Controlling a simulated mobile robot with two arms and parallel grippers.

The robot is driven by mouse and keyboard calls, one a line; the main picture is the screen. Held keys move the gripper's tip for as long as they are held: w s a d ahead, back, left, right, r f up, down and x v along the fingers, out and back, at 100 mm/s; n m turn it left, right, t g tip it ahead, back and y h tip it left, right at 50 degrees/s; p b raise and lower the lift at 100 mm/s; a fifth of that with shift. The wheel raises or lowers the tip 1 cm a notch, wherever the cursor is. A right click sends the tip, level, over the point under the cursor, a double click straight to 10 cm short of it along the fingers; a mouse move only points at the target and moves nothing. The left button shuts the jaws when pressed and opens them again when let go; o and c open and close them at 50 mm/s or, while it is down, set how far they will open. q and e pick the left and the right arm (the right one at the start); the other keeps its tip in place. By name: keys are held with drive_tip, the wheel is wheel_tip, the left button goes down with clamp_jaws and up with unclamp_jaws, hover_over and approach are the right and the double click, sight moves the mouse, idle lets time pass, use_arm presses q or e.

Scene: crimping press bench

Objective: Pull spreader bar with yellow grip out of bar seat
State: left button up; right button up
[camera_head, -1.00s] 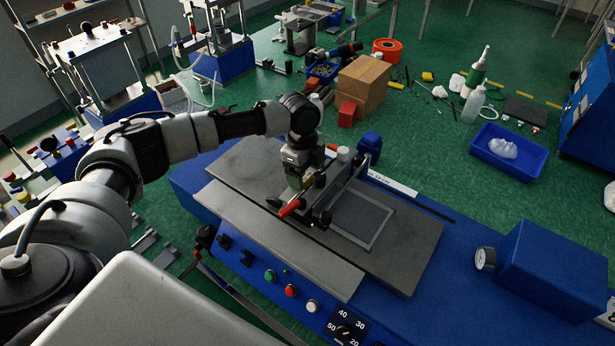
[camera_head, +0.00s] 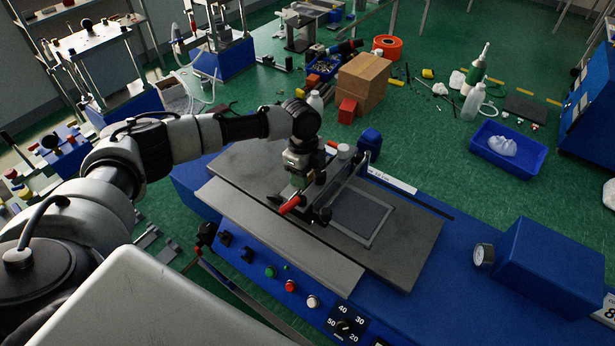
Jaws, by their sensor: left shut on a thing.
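My left gripper (camera_head: 301,184) points down over the grey plate of the press bench, at the near left end of the bar assembly (camera_head: 345,180). It is shut, and its fingers hide most of what they hold, which appears to be the spreader bar at its grip. No clear yellow shows there now. A red-ended handle (camera_head: 290,205) sticks out just below the fingers. The bar seat is not clearly made out behind the gripper. My right gripper is out of view.
A framed dark screen (camera_head: 362,218) lies on the grey plate (camera_head: 405,245) right of the gripper. A blue block with a gauge (camera_head: 484,255) stands at the right. Buttons and a dial (camera_head: 345,328) line the front. Cardboard boxes (camera_head: 363,82) and a blue tray (camera_head: 508,150) lie beyond.

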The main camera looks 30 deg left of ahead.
use_arm(q)
wheel_tip(320, 180, up, 8)
drive_tip(key=b, duration=0.2)
drive_tip(key=shift+b, duration=0.4)
wheel_tip(320, 180, up, 5)
drive_tip(key=p, duration=0.4)
drive_tip(key=shift+r, duration=0.1)
wheel_tip(320, 180, up, 3)
drive_tip(key=p, duration=0.4)
